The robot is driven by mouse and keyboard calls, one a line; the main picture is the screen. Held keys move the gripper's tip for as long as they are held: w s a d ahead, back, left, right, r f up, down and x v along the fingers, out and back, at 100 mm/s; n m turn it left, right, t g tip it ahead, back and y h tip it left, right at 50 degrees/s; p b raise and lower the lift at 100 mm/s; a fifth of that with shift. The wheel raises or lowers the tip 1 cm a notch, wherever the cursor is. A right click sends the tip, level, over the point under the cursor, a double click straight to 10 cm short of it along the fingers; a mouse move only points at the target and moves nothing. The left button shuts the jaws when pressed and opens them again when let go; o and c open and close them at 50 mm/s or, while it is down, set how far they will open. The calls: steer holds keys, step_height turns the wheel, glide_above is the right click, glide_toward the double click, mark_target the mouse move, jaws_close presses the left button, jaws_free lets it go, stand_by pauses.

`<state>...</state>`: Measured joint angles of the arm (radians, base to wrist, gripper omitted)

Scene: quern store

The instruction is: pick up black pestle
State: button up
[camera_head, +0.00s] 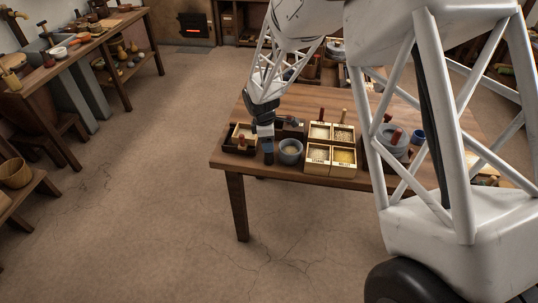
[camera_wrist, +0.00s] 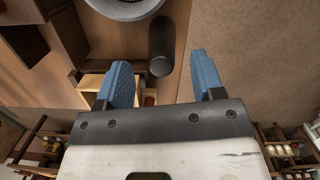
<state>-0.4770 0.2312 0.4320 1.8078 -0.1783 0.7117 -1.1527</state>
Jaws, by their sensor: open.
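The black pestle (camera_wrist: 160,46) is a dark cylinder in the wrist view, beside the grey bowl (camera_wrist: 125,6) near the table edge. Its rounded near end lies in line with the gap between my fingers. My gripper (camera_wrist: 159,62) has two blue fingers spread apart with nothing held between them. In the head view my gripper (camera_head: 265,132) points down at the table's near left side, left of the grey bowl (camera_head: 290,151). A dark piece there (camera_head: 268,157) appears to be the pestle, partly hidden by my fingers.
The wooden table (camera_head: 222,159) also holds a divided box of grain (camera_head: 317,168), small dark wooden boxes (camera_head: 234,149) and red-handled pieces (camera_head: 395,137). The table edge is close to the pestle, with open floor (camera_head: 150,210) beyond. Shelves and a bench stand at the left.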

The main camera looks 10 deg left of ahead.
steer(key=shift+d+f, duration=0.15)
steer(key=shift+f, duration=0.95)
steer(key=shift+d+f, duration=0.15)
steer(key=shift+f, duration=0.95)
steer(key=c, duration=1)
steer(key=shift+r, duration=0.2)
steer(key=shift+r, duration=0.45)
steer(key=shift+s+d+r, duration=0.1)
steer(key=shift+s+r, duration=0.1)
steer(key=shift+r, duration=0.4)
steer(key=shift+s+d+r, duration=0.1)
steer(key=shift+s+r, duration=0.1)
steer(key=shift+r, duration=0.4)
steer(key=s+d+r, duration=0.1)
steer(key=s+d, duration=0.5)
steer(key=s, duration=0.7)
steer(key=shift+s+d+r, duration=0.15)
steer(key=shift+s, duration=0.25)
